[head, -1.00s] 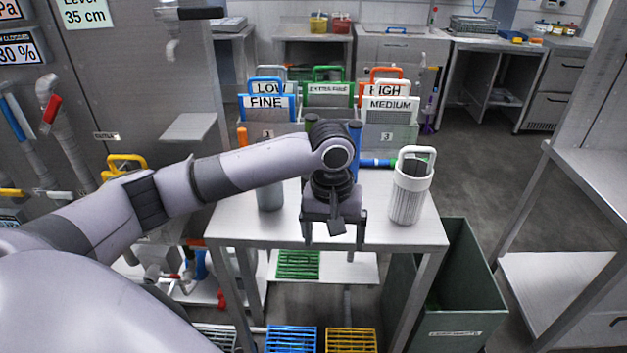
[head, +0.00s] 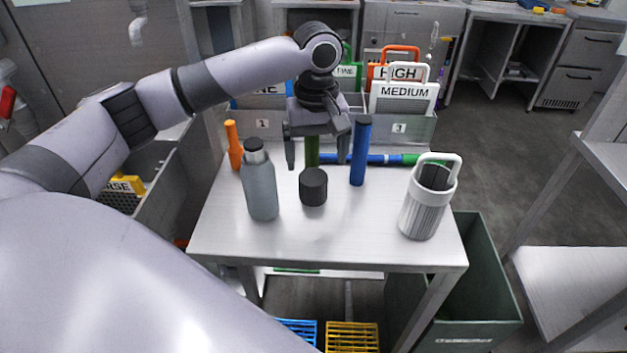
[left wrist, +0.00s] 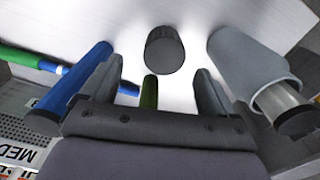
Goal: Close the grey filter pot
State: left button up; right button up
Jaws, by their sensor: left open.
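The grey filter pot (head: 261,188) appears to be the grey bottle-shaped body standing upright at the left of the table; it also shows in the left wrist view (left wrist: 245,62). A narrower metallic neck with a dark end (left wrist: 290,105) rises from it. A short dark ribbed cap (head: 313,187), looking like a lid, stands apart on the table to its right, and in the left wrist view (left wrist: 165,50). My left gripper (head: 316,162) is open and empty, pointing down above the table, behind the cap in the head view. My right gripper is not in view.
A green post (head: 312,150) and a blue post (head: 360,152) stand by my left gripper. A blue-green tube (head: 385,159) lies behind. The table's front (head: 335,240) is clear.

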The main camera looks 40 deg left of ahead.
aim_at(313, 176)
pick_arm(q)
jog(key=shift+f, duration=1)
jog(key=shift+s+a+f, duration=0.1)
jog(key=shift+a+f, duration=0.05)
jog(key=shift+f, duration=1.15)
jog(key=shift+s+a+f, duration=0.1)
jog(key=shift+f, duration=1.2)
jog(key=c, duration=1.1)
